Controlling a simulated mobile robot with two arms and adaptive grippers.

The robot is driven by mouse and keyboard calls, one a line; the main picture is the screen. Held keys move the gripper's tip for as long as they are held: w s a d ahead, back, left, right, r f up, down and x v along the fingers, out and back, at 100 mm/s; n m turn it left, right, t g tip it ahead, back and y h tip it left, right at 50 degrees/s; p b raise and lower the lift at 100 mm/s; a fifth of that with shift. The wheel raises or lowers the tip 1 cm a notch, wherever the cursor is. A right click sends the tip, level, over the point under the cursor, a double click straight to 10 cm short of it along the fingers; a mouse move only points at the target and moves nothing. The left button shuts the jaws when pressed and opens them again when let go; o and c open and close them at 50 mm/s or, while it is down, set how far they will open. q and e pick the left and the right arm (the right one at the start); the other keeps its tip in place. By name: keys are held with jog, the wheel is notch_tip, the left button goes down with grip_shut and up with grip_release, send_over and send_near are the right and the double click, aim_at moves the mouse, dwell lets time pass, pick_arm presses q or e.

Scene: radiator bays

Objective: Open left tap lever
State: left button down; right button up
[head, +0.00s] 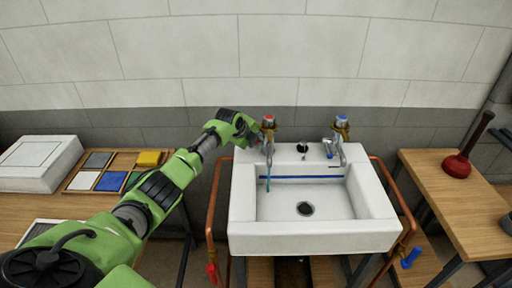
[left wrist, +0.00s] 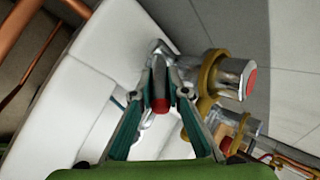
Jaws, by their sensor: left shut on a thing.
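The white sink (head: 375,230) has two taps on its back ledge. The left tap (head: 268,124) has a red-marked top, and the right tap (head: 341,127) has a blue one. My left gripper (head: 258,138) is at the left side of the left tap. In the left wrist view, the gripper's teal fingers (left wrist: 160,100) are shut on the red-tipped lever (left wrist: 160,105). The tap body (left wrist: 220,75), with its brass-coloured collar and red cap, stands just right of the fingers.
Copper pipes (head: 213,205) run down both sides of the sink, with a red valve (head: 212,272) and a blue valve (head: 411,258). A wooden bench (head: 435,175) on the right holds a plunger (head: 458,165). Another bench with a tray (head: 122,160) is on the left.

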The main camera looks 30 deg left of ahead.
pick_arm(q)
jog(key=shift+w+a+r+g+h+b, duration=0.1)
jog(key=shift+g+h+b, duration=0.2)
jog(key=shift+g+b, duration=0.25)
jog(key=c, duration=2)
grip_release()
jog(key=shift+o, duration=0.2)
jog(key=shift+r, duration=0.15)
jog(key=shift+s+r, duration=0.35)
jog(key=shift+r, duration=0.3)
jog(key=v, duration=0.6)
jog(key=shift+s, duration=0.3)
